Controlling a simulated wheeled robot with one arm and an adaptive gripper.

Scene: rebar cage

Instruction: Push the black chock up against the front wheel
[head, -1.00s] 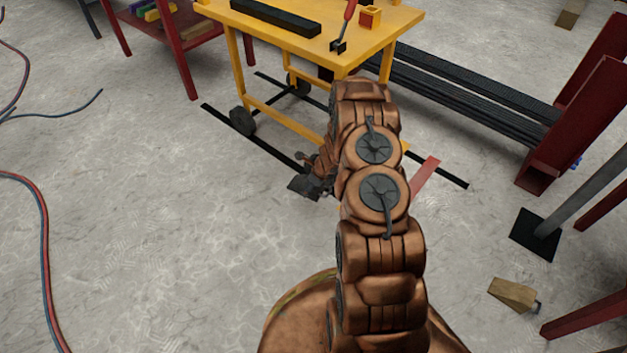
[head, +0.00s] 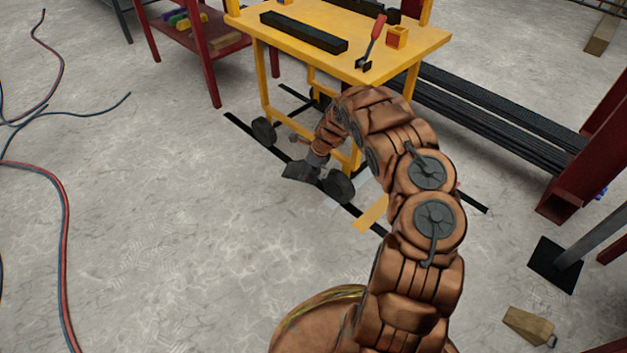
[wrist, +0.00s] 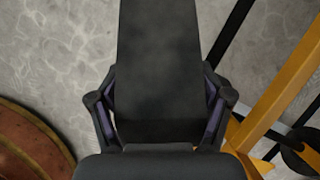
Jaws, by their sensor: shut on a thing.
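The black chock (head: 299,171) is on the floor at the near side of the yellow cart (head: 300,48). The cart's near wheel (head: 340,187) stands just to the right of the chock. I cannot tell whether they touch. Another wheel (head: 264,131) of the cart is farther left. My gripper (head: 313,160) is low at the chock and shut on it. In the wrist view the chock (wrist: 158,60) is a large dark block between my two fingers (wrist: 160,112). The yellow frame and a dark wheel (wrist: 298,152) show at the right there.
Black floor lines run under the cart. A wooden wedge (head: 528,325) lies at the lower right. Long dark bars (head: 500,110) lie behind the cart beside a red steel post (head: 580,165). Hoses (head: 62,215) lie at the left. The floor left of the chock is clear.

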